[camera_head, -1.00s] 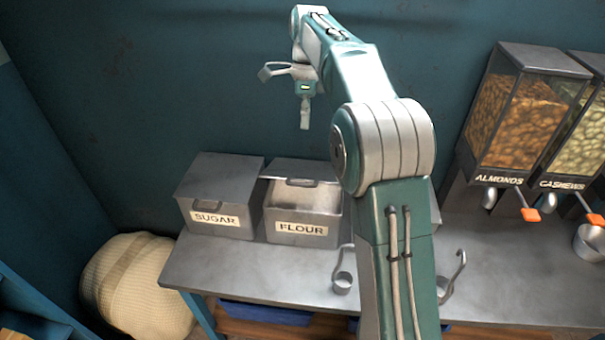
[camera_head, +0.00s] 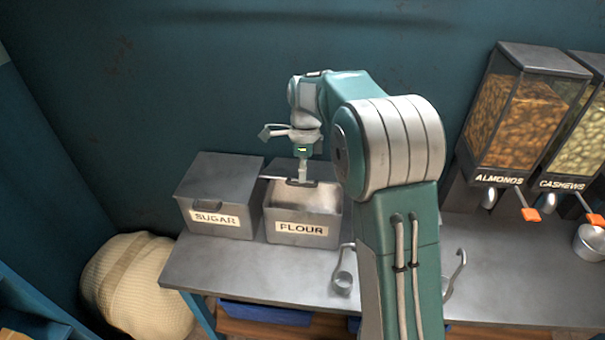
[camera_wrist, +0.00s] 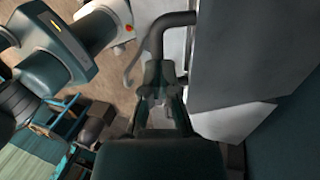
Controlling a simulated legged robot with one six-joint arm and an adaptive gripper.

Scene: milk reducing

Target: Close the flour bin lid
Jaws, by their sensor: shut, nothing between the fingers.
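The grey metal flour bin (camera_head: 302,235) stands on the counter with its label facing front. Its front part is open, and pale flour (camera_head: 300,201) shows inside. The lid (camera_head: 284,167) is at the bin's back, with its handle (camera_head: 312,184) at the front edge. My gripper (camera_head: 303,181) points down right at the lid's handle. Its fingers are shut with nothing between them. In the wrist view, a dark curved handle bar (camera_wrist: 168,20) runs close beside my gripper (camera_wrist: 164,92), by a large grey panel. Whether the fingers touch the handle I cannot tell.
The closed sugar bin (camera_head: 219,196) stands just left of the flour bin. Almond (camera_head: 520,110) and cashew (camera_head: 580,130) dispensers stand at the right. A beige sack (camera_head: 140,285) sits at lower left.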

